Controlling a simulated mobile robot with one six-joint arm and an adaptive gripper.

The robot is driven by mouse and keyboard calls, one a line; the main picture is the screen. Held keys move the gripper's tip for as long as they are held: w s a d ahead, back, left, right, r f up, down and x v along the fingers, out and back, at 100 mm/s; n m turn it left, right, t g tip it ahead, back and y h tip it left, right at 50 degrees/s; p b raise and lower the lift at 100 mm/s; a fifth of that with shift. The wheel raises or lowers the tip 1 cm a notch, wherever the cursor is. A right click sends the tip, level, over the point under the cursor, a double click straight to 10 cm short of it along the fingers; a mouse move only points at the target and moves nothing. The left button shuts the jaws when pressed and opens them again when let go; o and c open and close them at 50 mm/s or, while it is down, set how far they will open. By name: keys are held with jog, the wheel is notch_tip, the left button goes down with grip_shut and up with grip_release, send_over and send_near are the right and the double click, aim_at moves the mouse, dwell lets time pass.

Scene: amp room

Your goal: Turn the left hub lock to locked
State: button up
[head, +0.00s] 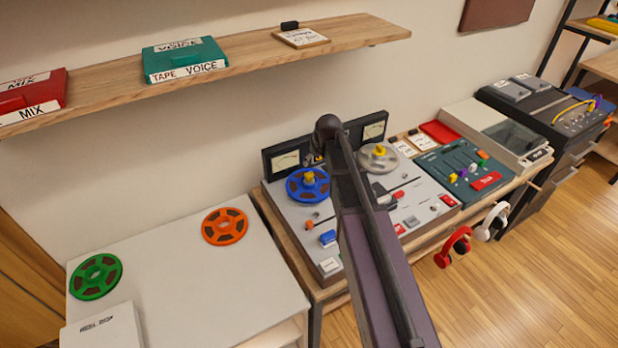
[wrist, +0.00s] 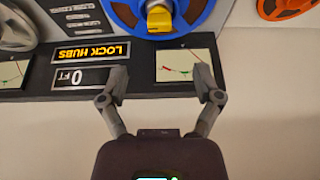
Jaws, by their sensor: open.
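The left hub lock is a yellow knob (head: 309,177) at the centre of the blue reel (head: 296,193) on the tape machine. In the wrist view, which is upside down, the yellow lock (wrist: 159,18) and blue reel (wrist: 196,22) are at the top edge, partly cut off. My gripper (wrist: 160,78) is open and empty. Its fingertips are over the meter panel, apart from the lock. In the head view my arm hides most of the gripper. A lit sign (wrist: 91,51) reads "LOCK HUBS". A second yellow hub lock (head: 379,151) is on the grey reel.
The meter panel (head: 286,158) stands up behind the reels. A wooden shelf (head: 240,60) with tape boxes hangs above. An orange reel (head: 225,226) and a green reel (head: 95,276) lie on the white table (head: 190,285) at left. A mixer (head: 463,170) is at right.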

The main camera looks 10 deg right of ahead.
aim_at(309, 173)
jog(key=shift+b+x, duration=4.3)
jog(key=shift+x, duration=0.6)
